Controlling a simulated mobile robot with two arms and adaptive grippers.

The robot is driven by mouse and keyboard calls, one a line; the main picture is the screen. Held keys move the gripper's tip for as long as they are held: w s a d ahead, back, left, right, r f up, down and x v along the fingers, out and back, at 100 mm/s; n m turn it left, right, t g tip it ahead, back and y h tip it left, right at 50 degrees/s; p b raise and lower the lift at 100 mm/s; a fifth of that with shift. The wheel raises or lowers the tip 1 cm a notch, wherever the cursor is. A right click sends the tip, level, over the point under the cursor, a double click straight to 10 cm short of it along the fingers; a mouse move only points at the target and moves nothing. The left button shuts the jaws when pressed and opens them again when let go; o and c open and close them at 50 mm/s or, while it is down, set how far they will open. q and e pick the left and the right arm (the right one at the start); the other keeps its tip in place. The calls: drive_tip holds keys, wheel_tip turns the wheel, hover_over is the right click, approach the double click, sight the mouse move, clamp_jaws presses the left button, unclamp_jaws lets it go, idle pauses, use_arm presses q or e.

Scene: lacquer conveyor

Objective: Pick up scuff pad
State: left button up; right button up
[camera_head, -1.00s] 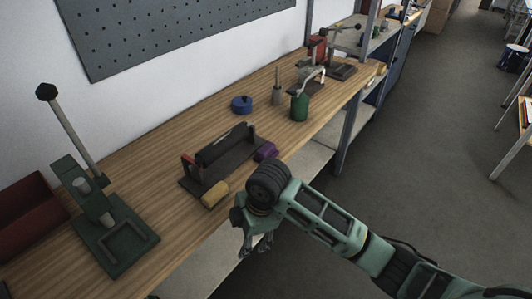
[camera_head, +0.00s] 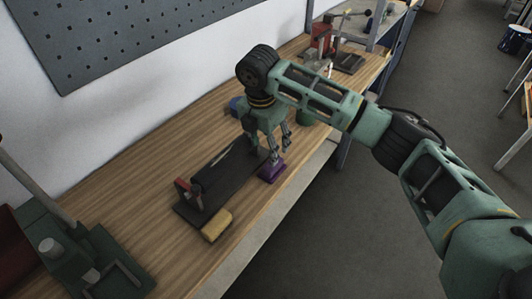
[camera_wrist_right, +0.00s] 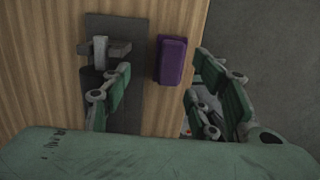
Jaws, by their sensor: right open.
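The scuff pad appears to be the small purple block (camera_head: 272,173). It lies on the wooden bench near its front edge, beside the dark holder's right end. It also shows in the right wrist view (camera_wrist_right: 171,60). My right gripper (camera_head: 268,156) is open and empty above it. In the right wrist view the pad lies between the spread fingers (camera_wrist_right: 165,64), nearer the right finger. A gap to the pad cannot be judged exactly. My left gripper is not in view.
The dark holder (camera_head: 222,178) lies next to the pad, under one finger. A yellow block (camera_head: 216,225) sits at its front left. A green press (camera_head: 85,262) stands at the left.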

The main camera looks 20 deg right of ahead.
drive_tip(key=shift+d+f, duration=0.1)
drive_tip(key=shift+f, duration=0.1)
drive_tip(key=f, duration=0.1)
drive_tip(key=s+f+p, duration=0.1)
drive_tip(key=f, duration=0.1)
drive_tip(key=shift+s+d+f+p, duration=0.15)
drive_tip(key=shift+s+d+p, duration=0.05)
drive_tip(key=shift+d+p, duration=0.15)
drive_tip(key=f, duration=0.2)
drive_tip(key=shift+w+d+f, duration=0.15)
drive_tip(key=shift+w+f, duration=0.05)
drive_tip(key=shift+f, duration=0.4)
drive_tip(key=shift+c, duration=1.2)
drive_tip(key=c, duration=0.6)
drive_tip(key=shift+c, duration=1.3)
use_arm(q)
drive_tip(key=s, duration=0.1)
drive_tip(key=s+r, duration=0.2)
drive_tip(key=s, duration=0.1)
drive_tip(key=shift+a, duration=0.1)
